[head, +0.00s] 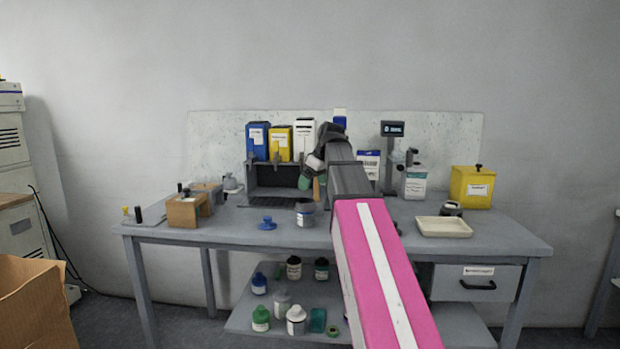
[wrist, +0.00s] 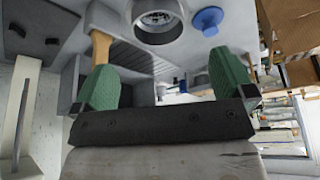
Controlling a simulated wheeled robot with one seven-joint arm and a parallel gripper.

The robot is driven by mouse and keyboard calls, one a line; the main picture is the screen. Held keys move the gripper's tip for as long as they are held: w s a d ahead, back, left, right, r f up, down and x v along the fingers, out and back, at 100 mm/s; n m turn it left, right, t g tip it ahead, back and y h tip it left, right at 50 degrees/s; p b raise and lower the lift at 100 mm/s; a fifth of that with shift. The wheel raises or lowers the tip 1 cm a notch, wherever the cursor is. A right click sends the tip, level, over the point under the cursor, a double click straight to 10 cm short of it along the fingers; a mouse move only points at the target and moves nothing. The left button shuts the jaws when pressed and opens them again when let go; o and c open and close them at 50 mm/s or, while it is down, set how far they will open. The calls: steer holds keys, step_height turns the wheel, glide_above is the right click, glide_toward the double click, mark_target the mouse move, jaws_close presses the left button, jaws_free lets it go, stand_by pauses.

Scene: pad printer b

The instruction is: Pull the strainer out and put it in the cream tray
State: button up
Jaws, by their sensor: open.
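A grey pot with a pale label (head: 306,214) stands on the bench, left of my arm. In the wrist view, a round, silvery, perforated piece (wrist: 157,18), which looks like the strainer, sits inside the pot's rim at the top edge; the picture cuts it off. The cream tray (head: 443,227) lies empty on the right of the bench. My gripper (wrist: 163,68) is open, its green fingers apart with nothing held between them. In the head view it is partly hidden by my arm, above and behind the pot, in front of the dark rack.
A blue knobbed lid (head: 267,224) lies left of the pot. A wooden-handled tool (wrist: 102,45) is close to one finger. Blue, yellow and white canisters (head: 279,141) top the rack (head: 268,180). A dark jar (head: 452,209) stands behind the tray.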

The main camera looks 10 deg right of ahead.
mark_target(306, 207)
steer(key=shift+w+a+f, duration=0.1)
steer(key=shift+w+f, duration=0.15)
steer(key=shift+f, duration=0.15)
steer(key=x, duration=1)
steer(key=c, duration=0.7)
